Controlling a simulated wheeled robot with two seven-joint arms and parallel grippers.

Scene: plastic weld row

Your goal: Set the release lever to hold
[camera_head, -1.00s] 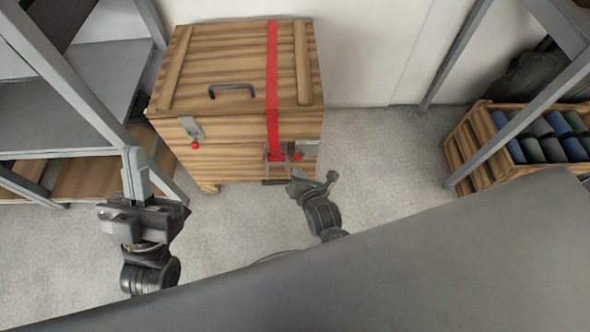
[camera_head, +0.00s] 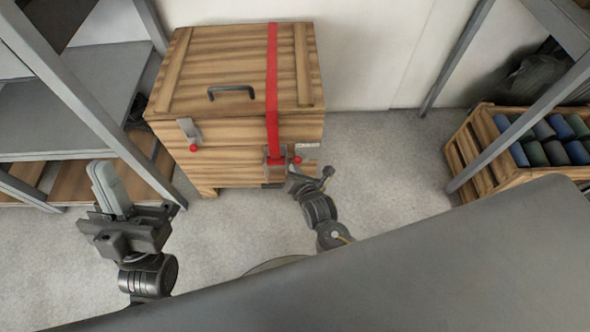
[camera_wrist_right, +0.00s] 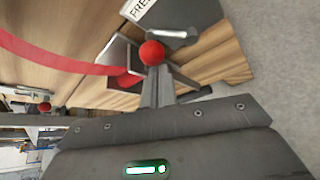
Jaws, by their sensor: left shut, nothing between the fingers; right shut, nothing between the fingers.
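A wooden crate (camera_head: 235,125) stands by the wall with a red strap (camera_head: 272,85) over its lid and down its front. The strap ends at a metal bracket (camera_head: 275,170). Beside it is a red ball knob (camera_head: 297,160), also in the right wrist view (camera_wrist_right: 152,53). My right gripper (camera_head: 297,180) is shut and empty in front of this bracket. In the right wrist view its fingertips (camera_wrist_right: 157,80) are just below the knob and overlap it; contact cannot be told. My left gripper (camera_head: 110,188) is shut and empty, left of the crate. The lever's arm is mostly hidden.
A second red knob (camera_head: 194,148) hangs from a metal latch on the crate's front left. The lid has a dark handle (camera_head: 232,91). Grey shelving (camera_head: 65,110) stands left. A wooden bin (camera_head: 480,160) of rolls stands right, with free floor between.

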